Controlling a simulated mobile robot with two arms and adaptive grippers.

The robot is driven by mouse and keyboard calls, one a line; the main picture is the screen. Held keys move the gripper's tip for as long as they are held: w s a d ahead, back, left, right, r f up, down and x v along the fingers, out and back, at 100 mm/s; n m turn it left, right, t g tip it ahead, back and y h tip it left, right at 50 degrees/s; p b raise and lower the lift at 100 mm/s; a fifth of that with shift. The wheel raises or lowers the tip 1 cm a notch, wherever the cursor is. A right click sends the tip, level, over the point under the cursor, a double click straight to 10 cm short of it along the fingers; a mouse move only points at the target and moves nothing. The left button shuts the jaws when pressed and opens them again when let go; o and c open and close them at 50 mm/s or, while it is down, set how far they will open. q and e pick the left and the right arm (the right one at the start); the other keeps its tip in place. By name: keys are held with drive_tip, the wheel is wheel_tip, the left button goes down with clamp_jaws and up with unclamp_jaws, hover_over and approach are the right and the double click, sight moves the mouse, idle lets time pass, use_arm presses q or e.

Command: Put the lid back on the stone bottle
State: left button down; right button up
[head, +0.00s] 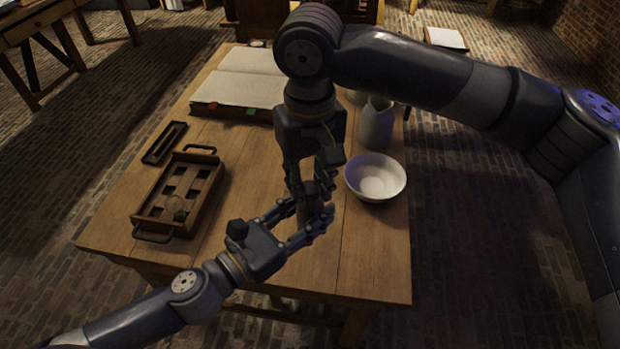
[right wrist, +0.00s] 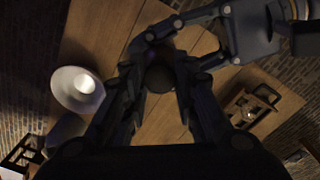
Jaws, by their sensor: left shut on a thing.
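The brownish stone bottle (head: 306,216) stands near the front middle of the table, mostly hidden by my grippers. My left gripper (head: 305,222) is shut on it, reaching in from the left. My right gripper (head: 315,182) points down from above, its fingers around the bottle's top. In the right wrist view a dark round top (right wrist: 160,78), which looks like the lid, lies between the fingers of my right gripper (right wrist: 158,88). I cannot tell whether these fingers touch it, or whether it rests fully on the bottle.
A white bowl (head: 375,178) stands close to the right, with a pale jug (head: 376,124) behind it. A wooden tray with compartments (head: 150,212) and a narrow dark tray (head: 164,143) lie on the left. An open book (head: 240,88) lies at the back.

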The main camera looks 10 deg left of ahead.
drive_tip(key=o, duration=0.4)
wheel_tip(320, 180, up, 12)
idle(0.5)
drive_tip(key=shift+w, duration=0.1)
idle(0.4)
